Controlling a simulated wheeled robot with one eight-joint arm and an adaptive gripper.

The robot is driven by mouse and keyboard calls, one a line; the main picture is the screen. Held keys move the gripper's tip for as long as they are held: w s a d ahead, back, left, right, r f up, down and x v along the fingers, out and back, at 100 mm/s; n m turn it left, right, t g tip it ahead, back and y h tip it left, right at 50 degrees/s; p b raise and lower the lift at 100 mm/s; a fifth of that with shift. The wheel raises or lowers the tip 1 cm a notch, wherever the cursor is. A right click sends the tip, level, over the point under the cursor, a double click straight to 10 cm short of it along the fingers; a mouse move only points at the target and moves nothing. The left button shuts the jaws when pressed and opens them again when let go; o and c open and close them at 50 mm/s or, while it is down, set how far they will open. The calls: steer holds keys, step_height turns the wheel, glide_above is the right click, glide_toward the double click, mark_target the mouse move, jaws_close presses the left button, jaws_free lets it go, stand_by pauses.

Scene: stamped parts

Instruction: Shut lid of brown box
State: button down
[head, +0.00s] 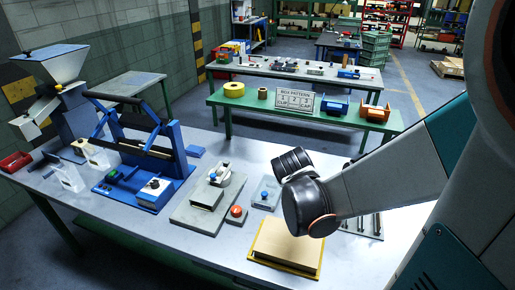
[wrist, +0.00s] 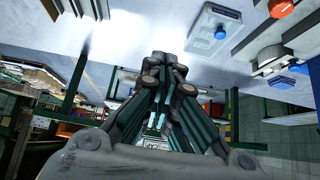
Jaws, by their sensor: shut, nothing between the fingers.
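A tan-brown, flat-topped rectangular thing with a yellow edge (head: 287,246) lies at the front of the near table. An open-looking orange-brown box (head: 376,111) stands on the green bench behind. I cannot tell which is the brown box, and no raised lid is clear on either. My gripper (wrist: 168,62) is shut and empty in the wrist view, its fingers together. In the head view my arm's dark end joints are above the near table, behind the tan thing; the fingertips cannot be made out there. Neither brown thing is clear in the wrist view.
The near table (head: 225,160) holds a grey plate with a clamp, a red button (head: 236,213), a blue-knobbed plate (head: 266,197) and a blue press frame (head: 150,170). The green bench bears a pattern sign (head: 295,100), a blue box (head: 334,106) and yellow tape (head: 234,89).

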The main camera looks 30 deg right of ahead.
steer(key=s+a+f, duration=0.2)
steer(key=s+a, duration=0.4)
steer(key=a, duration=0.1)
steer(key=shift+s+a, duration=0.15)
steer(key=shift+s, duration=0.05)
steer(key=s+a+r+n+t+y+b, duration=0.1)
steer(key=a+r+n+t+y+b, duration=0.1)
steer(key=a+n+y+b, duration=0.3)
steer(key=shift+s+a+r+n+y+b, duration=0.5)
steer(key=shift+a+n+b, duration=1.9)
steer(key=shift+a, duration=2.1)
steer(key=shift+w+r, duration=0.15)
